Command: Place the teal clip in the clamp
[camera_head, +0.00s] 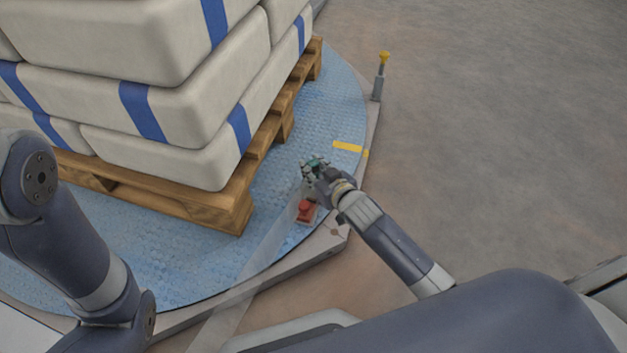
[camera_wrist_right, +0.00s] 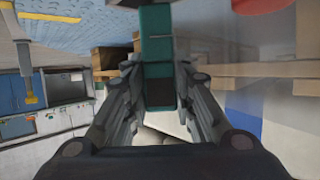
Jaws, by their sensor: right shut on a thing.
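My right gripper (camera_head: 312,174) is shut on the teal clip (camera_head: 317,161), above the blue turntable near its edge. In the right wrist view the teal clip (camera_wrist_right: 158,50) stands lengthwise between the two fingers (camera_wrist_right: 160,82), with a dark patch on its lower part. A red block (camera_head: 305,211) sits at the turntable's rim, just below the gripper in the head view; it may be the clamp, but its shape is too small to tell. A red part also shows at the top of the wrist view (camera_wrist_right: 262,5). My left arm is at the left; its gripper is out of view.
White sacks (camera_head: 150,115) with blue bands are stacked on a wooden pallet (camera_head: 225,210) left of the gripper. A translucent strip (camera_head: 250,267) runs from the red block toward the lower left. A yellow-topped post (camera_head: 379,78) stands at the rim. Floor at right is clear.

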